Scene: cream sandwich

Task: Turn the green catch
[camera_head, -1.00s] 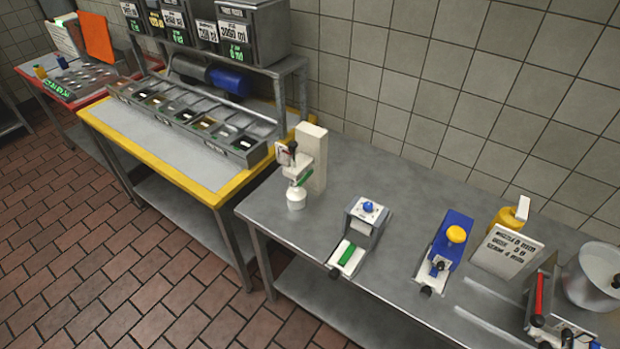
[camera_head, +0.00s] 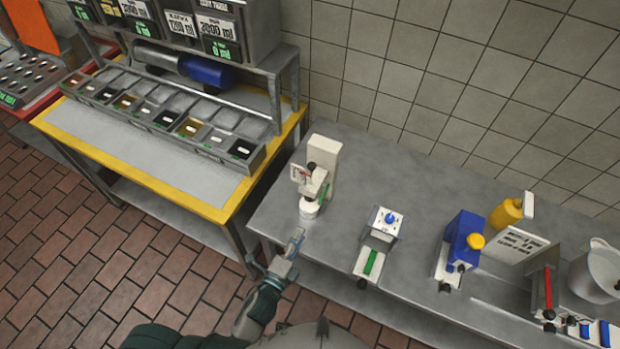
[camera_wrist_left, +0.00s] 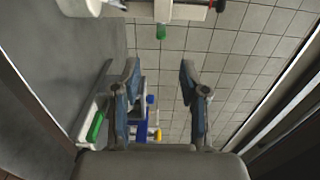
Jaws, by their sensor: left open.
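A white dispenser-like machine (camera_head: 323,160) stands near the table's left end. It has a small green part (camera_head: 324,191) on its side, which hangs at the top of the left wrist view (camera_wrist_left: 160,32). A second device (camera_head: 381,232) to its right carries a green bar (camera_head: 370,263), also visible in the left wrist view (camera_wrist_left: 95,127). I cannot tell for sure which green part is the catch. My left gripper (camera_head: 276,250) is open and empty by the table's front left edge, below and apart from the white machine. Its fingers (camera_wrist_left: 160,82) frame the left wrist view.
A blue device with a yellow knob (camera_head: 465,240), a yellow bottle (camera_head: 506,213), a sign (camera_head: 515,245) and a pot (camera_head: 597,272) stand farther right on the steel table (camera_head: 410,180). A yellow-edged bench (camera_head: 140,188) with a row of bins stands left, across a narrow gap.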

